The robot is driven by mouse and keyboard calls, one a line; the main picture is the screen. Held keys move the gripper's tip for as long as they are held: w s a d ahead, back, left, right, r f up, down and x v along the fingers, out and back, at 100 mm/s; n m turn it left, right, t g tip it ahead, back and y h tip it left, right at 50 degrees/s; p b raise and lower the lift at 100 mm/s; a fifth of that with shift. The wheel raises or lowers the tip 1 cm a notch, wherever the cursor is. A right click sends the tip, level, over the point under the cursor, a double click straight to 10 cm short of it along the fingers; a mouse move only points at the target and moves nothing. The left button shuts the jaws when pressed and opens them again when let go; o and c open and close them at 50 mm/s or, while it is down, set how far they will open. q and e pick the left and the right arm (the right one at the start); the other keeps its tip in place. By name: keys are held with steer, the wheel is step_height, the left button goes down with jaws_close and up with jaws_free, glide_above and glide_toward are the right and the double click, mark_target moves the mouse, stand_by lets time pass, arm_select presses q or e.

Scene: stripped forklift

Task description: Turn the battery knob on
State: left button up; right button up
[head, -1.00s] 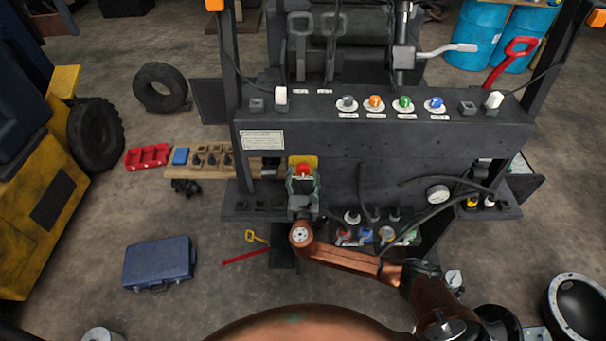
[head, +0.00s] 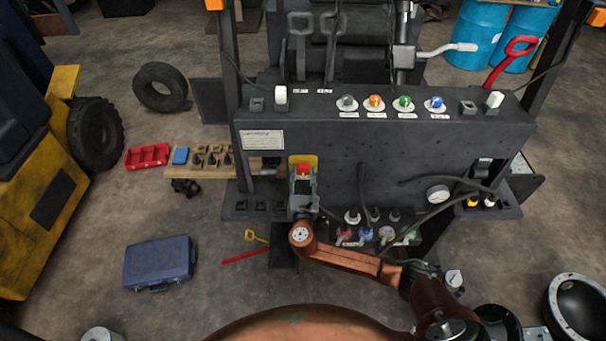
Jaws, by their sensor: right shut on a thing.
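The battery knob (head: 303,169) is red and sits on a yellow plate (head: 293,161) on the front of the dark forklift panel (head: 400,150), left of its middle. My right gripper (head: 303,180) reaches up to it from below, with its fingers on both sides of the knob. It is shut on the knob, and its fingers hide part of the knob and the lower plate. My left gripper does not show.
Grey, orange, green and blue knobs (head: 375,103) line the panel's top. Hanging cables (head: 425,215), a gauge (head: 437,194) and several coloured connectors (head: 366,236) are right of my gripper.

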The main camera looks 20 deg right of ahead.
steer(key=m+b, duration=0.3)
steer(key=m, duration=0.2)
steer(key=shift+f, duration=0.2)
steer(key=m+b, duration=0.2)
steer(key=m, duration=0.2)
steer(key=shift+m+b, duration=0.4)
steer(key=m+b, duration=0.2)
steer(key=m, duration=0.2)
steer(key=shift+b, duration=0.4)
steer(key=shift+r+m+b, duration=0.15)
steer(key=shift+m+b, duration=0.9)
steer(key=shift+m, duration=0.95)
steer(key=o, duration=1.2)
steer(key=shift+c, duration=0.2)
steer(key=shift+r, duration=0.1)
